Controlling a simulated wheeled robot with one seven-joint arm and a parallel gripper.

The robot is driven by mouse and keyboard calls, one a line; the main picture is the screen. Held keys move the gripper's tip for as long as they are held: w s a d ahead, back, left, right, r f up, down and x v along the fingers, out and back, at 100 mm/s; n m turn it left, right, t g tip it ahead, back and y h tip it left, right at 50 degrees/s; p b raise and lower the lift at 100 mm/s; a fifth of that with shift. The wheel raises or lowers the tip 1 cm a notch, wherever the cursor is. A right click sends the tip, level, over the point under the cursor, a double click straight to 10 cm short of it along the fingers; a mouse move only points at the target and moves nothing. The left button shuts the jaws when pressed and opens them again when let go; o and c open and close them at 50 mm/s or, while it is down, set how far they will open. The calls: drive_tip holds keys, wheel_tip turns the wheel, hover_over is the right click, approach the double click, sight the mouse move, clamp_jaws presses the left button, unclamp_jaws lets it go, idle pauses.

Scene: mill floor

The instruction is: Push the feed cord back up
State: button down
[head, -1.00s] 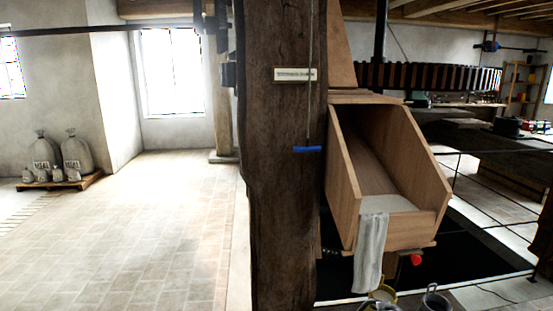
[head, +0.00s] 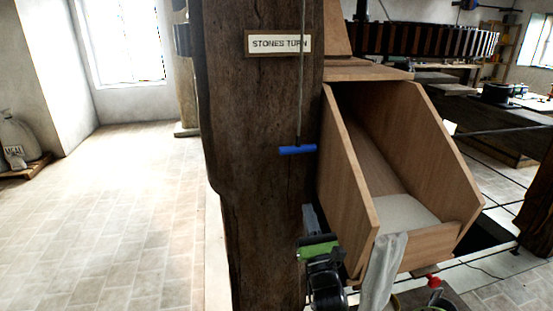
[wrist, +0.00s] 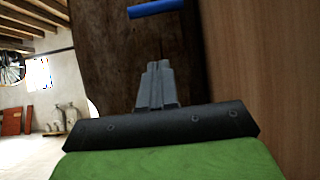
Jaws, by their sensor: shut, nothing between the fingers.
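The feed cord (head: 300,75) hangs down the front of a dark wooden post and ends in a blue crossbar handle (head: 297,150). My gripper (head: 310,212) is shut and empty, pointing up, below the blue handle and apart from it, between the post and the wooden chute. In the wrist view my gripper's closed fingers (wrist: 155,68) point up toward the blue handle (wrist: 155,8), which shows at the top edge with a gap between them. The upper part of the cord is out of the wrist view.
The dark post (head: 225,170) carries a sign reading "STONES TURN" (head: 279,44). The wooden chute (head: 435,140) with pale meal stands close on the right, a grey cloth (head: 382,270) hanging at its lip. Open tiled floor (head: 130,200) lies to the left.

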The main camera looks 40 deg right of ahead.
sight(298, 149)
drive_tip(key=w+d+r, duration=0.4)
drive_tip(key=w+r, duration=0.3)
drive_tip(key=r, duration=0.2)
drive_tip(key=shift+w+d+r, duration=0.15)
drive_tip(key=shift+w+r, duration=0.1)
drive_tip(key=shift+r, duration=0.05)
